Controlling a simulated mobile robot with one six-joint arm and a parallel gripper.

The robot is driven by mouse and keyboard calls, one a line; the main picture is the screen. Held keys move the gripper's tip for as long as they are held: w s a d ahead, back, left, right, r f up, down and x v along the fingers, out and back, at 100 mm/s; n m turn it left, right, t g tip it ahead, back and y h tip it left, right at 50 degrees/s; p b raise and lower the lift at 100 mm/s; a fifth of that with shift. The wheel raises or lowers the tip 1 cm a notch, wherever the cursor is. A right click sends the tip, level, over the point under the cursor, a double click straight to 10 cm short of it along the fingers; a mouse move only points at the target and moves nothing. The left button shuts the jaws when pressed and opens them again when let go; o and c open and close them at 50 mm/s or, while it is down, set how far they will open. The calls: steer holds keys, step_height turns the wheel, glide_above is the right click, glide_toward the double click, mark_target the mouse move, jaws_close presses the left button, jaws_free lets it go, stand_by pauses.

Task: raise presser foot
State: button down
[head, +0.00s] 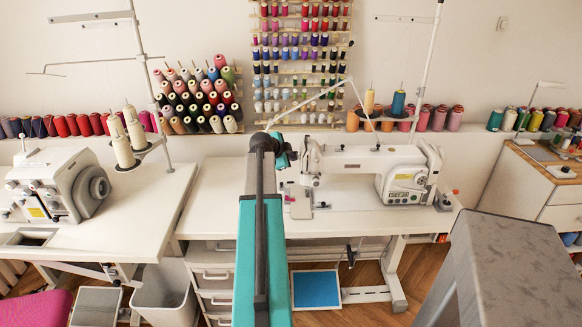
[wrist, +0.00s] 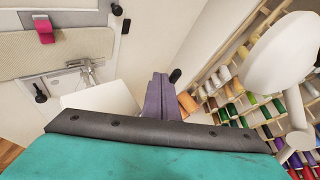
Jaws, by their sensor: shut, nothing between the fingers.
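The white sewing machine (head: 370,165) stands on the middle table in the head view, with its needle head (head: 312,163) at its left end. The foot area below that head is too small to make out. My arm reaches up the picture and ends close to the left side of the needle head. My gripper (wrist: 166,97) shows in the wrist view as purple-grey fingers, shut and empty. A metal foot-like part (wrist: 88,72) lies left of the fingers on a pale surface, apart from them. I cannot make out the presser foot lever.
A white overlock machine (head: 55,187) stands on the left table. Thread spools line the wall rack (head: 300,60), and spools (wrist: 222,75) also show in the wrist view beside a large white round part (wrist: 290,50). A grey block (head: 515,265) stands at the front right.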

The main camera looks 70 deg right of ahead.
steer(key=shift+d+r+m+t+h+b, duration=0.15)
steer(key=shift+h+b, duration=0.6)
steer(key=shift+b, duration=2.2)
steer(key=shift+r+m+t+h+b, duration=0.1)
steer(key=shift+r+m+h+b, duration=0.4)
steer(key=shift+b, duration=2.4)
steer(key=shift+d+n+t+h+b, duration=0.15)
steer(key=shift+h+b, duration=0.8)
steer(key=shift+b, duration=2)
steer(key=shift+r, duration=0.3)
steer(key=shift+w+f, duration=0.1)
steer(key=shift+f, duration=0.05)
steer(key=shift+w+a+f+b, duration=0.1)
steer(key=shift+a+f+b, duration=0.7)
steer(key=shift+a, duration=0.95)
steer(key=shift+a+f+b, duration=0.4)
steer(key=shift+a+f, duration=0.75)
steer(key=shift+a, duration=0.6)
steer(key=shift+w+a+f+b, duration=0.1)
steer(key=shift+a+f+b, duration=0.7)
steer(key=shift+a, duration=0.95)
steer(key=shift+p, duration=0.3)
